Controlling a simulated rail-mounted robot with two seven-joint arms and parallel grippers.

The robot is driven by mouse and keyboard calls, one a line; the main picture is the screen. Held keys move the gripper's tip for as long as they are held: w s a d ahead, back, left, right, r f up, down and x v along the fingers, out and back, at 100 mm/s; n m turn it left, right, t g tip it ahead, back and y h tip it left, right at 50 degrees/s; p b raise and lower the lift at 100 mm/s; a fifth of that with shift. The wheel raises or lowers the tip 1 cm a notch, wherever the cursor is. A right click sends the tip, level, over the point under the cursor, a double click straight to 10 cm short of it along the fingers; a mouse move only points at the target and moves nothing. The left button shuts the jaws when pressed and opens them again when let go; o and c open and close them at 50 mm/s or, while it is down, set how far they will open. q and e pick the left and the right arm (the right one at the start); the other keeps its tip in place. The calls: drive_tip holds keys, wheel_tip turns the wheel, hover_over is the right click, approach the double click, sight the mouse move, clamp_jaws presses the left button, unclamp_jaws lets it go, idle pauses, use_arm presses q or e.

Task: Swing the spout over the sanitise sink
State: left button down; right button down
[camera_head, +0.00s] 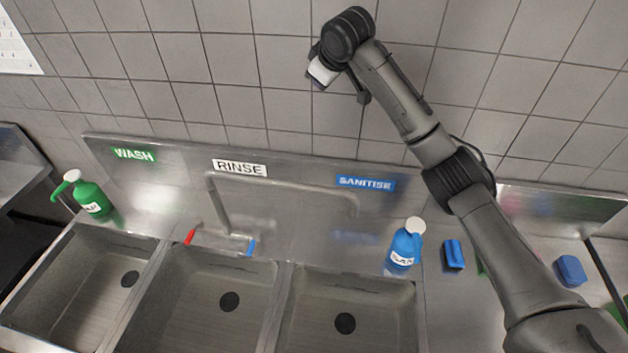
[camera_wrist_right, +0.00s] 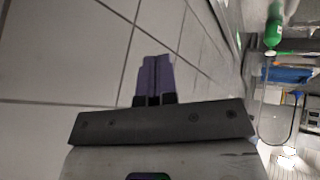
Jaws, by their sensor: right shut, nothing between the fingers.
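The grey metal spout (camera_head: 290,184) rises from the tap base behind the rinse sink (camera_head: 190,300) and bends right along the splashback. Its downturned tip is below the blue SANITISE sign (camera_head: 366,183), on the side of the sanitise sink (camera_head: 380,300). The tap has a red and a blue handle. My right gripper is high in front of the tiled wall, above and apart from the spout; its fingers show together and empty in the right wrist view (camera_wrist_right: 155,80). In the head view its fingertips are hard to make out. My left gripper is out of view.
A blue bottle (camera_head: 404,245) stands at the back right of the sanitise sink. A green bottle (camera_head: 88,194) stands behind the wash sink (camera_head: 85,270). Blue items (camera_head: 453,255) lie on the right counter, partly behind my right arm. The sinks look empty.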

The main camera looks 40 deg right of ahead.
drive_tip(key=s+d+f+n+g+y, duration=0.1)
drive_tip(key=d+f+g+y, duration=0.15)
drive_tip(key=f, duration=0.45)
drive_tip(key=s+d+f+g+y, duration=0.2)
drive_tip(key=f+g+y, duration=0.2)
drive_tip(key=f, duration=0.2)
drive_tip(key=s+a+f+n+y+p, duration=0.2)
drive_tip(key=s+a+f+n+p, duration=0.1)
drive_tip(key=a+f, duration=0.6)
drive_tip(key=shift+s+a+n+g+p, duration=0.4)
drive_tip(key=shift+a+n+g+p, duration=0.05)
drive_tip(key=shift+a+n+p, duration=0.3)
